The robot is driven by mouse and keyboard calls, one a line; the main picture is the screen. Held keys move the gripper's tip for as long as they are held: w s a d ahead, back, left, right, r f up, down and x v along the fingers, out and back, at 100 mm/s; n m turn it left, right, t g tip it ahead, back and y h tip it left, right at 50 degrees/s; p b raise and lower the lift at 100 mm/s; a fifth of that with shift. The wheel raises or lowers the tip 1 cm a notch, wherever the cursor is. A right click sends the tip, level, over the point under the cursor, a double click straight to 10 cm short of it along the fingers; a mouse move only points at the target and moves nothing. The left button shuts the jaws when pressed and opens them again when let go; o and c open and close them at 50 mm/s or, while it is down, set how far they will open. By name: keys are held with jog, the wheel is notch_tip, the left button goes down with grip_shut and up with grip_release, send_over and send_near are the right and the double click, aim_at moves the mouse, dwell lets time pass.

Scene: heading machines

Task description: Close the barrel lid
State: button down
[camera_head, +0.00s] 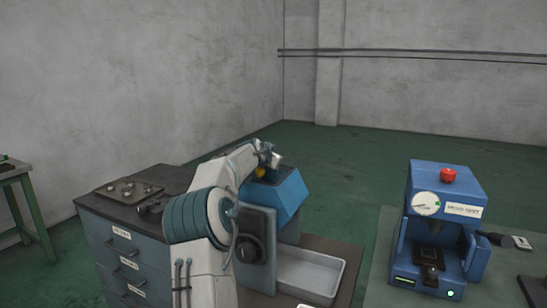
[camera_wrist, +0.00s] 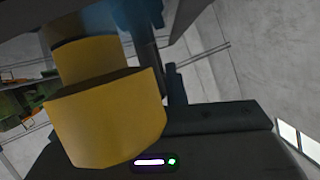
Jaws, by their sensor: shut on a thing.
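A blue machine (camera_head: 290,195) with a sloped top stands beyond my arm, a dark box with a round black part (camera_head: 250,248) at its front. My gripper (camera_head: 264,163) is at the machine's top left. A yellow knob-like piece (camera_head: 260,172) shows just under it. In the wrist view the yellow piece (camera_wrist: 105,120) fills the left side, right at my gripper, and my gripper is shut on it. Behind it is a dark surface (camera_wrist: 220,145) with a small lit display (camera_wrist: 150,162). I cannot make out the barrel or its lid clearly; my arm hides part of the machine.
A drawer cabinet (camera_head: 130,255) with small parts on a plate (camera_head: 128,190) stands left. A blue press (camera_head: 435,230) with a red button stands on the right table. Green floor behind is clear.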

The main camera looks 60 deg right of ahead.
jog(key=shift+f, duration=0.1)
jog(key=c, duration=1.5)
grip_release()
jog(key=shift+w, duration=0.1)
jog(key=shift+a, duration=0.1)
jog(key=b+v, duration=0.4)
jog(key=v, duration=0.8)
jog(key=shift+a, duration=0.1)
jog(key=shift+s+a+r, duration=0.2)
jog(key=shift+a+r, duration=0.15)
jog(key=shift+a, duration=0.3)
